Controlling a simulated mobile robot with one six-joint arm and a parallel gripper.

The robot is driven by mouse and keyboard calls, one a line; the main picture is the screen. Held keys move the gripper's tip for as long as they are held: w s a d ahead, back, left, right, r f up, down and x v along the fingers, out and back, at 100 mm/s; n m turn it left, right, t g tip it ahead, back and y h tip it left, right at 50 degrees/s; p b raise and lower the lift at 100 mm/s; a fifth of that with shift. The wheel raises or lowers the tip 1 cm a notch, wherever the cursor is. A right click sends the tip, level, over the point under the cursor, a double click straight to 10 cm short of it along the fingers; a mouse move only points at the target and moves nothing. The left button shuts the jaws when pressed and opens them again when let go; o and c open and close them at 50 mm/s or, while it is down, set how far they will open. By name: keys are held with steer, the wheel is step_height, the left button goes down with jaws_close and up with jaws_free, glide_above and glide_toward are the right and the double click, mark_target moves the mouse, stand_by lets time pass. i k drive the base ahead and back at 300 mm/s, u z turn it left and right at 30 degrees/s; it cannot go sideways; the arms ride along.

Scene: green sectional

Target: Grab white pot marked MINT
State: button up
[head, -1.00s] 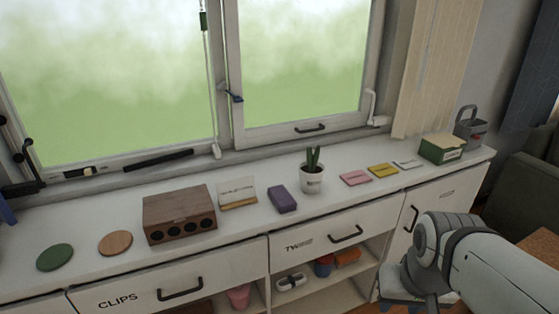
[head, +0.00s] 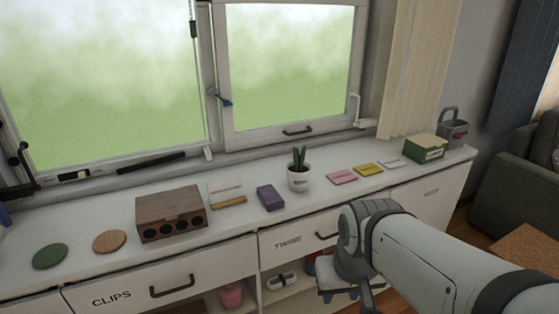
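A small white pot (head: 298,181) with green upright leaves stands on the white cabinet top below the window. It has dark lettering on its front, too small to read here. My arm comes in from the lower right, and its wrist is in front of the cabinet, below and right of the pot, apart from it. My gripper (head: 362,296) hangs at the bottom of the picture, partly cut off, so its fingers cannot be made out.
Left of the pot are a purple block (head: 270,197), a card holder (head: 227,193), a wooden box (head: 171,213) and two coasters. Right are a pink pad (head: 342,177), a yellow pad (head: 368,169) and a green box (head: 425,148). Drawer handles stick out in front.

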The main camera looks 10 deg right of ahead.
mark_target(298, 171)
steer(key=z, duration=0.05)
steer(key=i, duration=1)
steer(key=u, duration=0.1)
